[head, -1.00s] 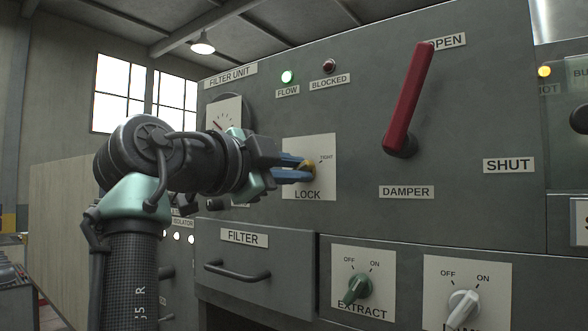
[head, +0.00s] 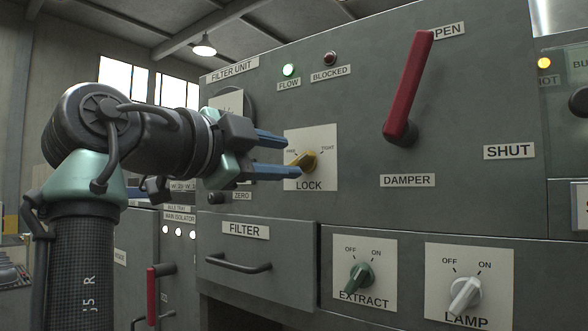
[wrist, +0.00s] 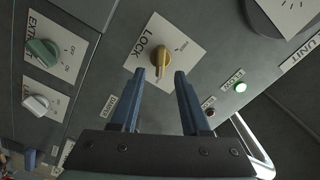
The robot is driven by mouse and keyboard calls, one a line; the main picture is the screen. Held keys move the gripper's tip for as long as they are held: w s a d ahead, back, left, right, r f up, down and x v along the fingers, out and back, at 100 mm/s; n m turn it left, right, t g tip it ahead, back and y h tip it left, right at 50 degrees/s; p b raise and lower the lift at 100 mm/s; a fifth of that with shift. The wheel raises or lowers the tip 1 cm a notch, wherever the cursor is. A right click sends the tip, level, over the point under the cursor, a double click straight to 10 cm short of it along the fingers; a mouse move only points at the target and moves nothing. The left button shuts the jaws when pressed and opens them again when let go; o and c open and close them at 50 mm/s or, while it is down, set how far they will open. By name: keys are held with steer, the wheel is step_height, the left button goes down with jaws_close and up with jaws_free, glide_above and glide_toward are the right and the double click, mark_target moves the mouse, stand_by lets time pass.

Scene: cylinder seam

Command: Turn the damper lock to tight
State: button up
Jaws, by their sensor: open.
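The damper lock is a yellow knob (head: 308,161) on a white plate (head: 325,176) marked LOCK, with a small TIGHT label at its upper right. It also shows in the wrist view (wrist: 155,55), just beyond my fingertips. I cannot tell for sure which mark it points to. My gripper (head: 292,157) is open and empty, its two blue fingers pointing at the plate. In the wrist view my gripper (wrist: 160,74) has a clear gap between the fingers, which look apart from the knob. The red damper lever (head: 409,90) stands up near the OPEN label.
The filter drawer handle (head: 238,264) sticks out below the lock plate. The green EXTRACT knob (head: 358,275) and white LAMP knob (head: 466,294) are at the lower right. A lit green FLOW lamp (head: 288,70) is above.

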steer(key=b+v, duration=0.2)
steer(key=v, duration=0.7)
steer(key=shift+b, duration=0.35)
steer(key=w+d+f+n+t+y, duration=0.25)
steer(key=f+n+t+y, duration=0.35)
steer(key=n, duration=0.5)
steer(key=s+d+f+n+t+y, duration=0.1)
steer(key=s+d+n+t+y, duration=0.1)
steer(key=s, duration=0.5)
steer(key=s+d+f+n+t+y, duration=0.1)
steer(key=s+d+n+t+y, duration=0.1)
steer(key=s+n, duration=0.4)
steer(key=s+d+t, duration=0.1)
steer(key=s+t, duration=0.1)
steer(key=shift+s+f+t+y, duration=0.25)
steer(key=shift+s+t+y, duration=0.05)
steer(key=shift+d, duration=0.1)
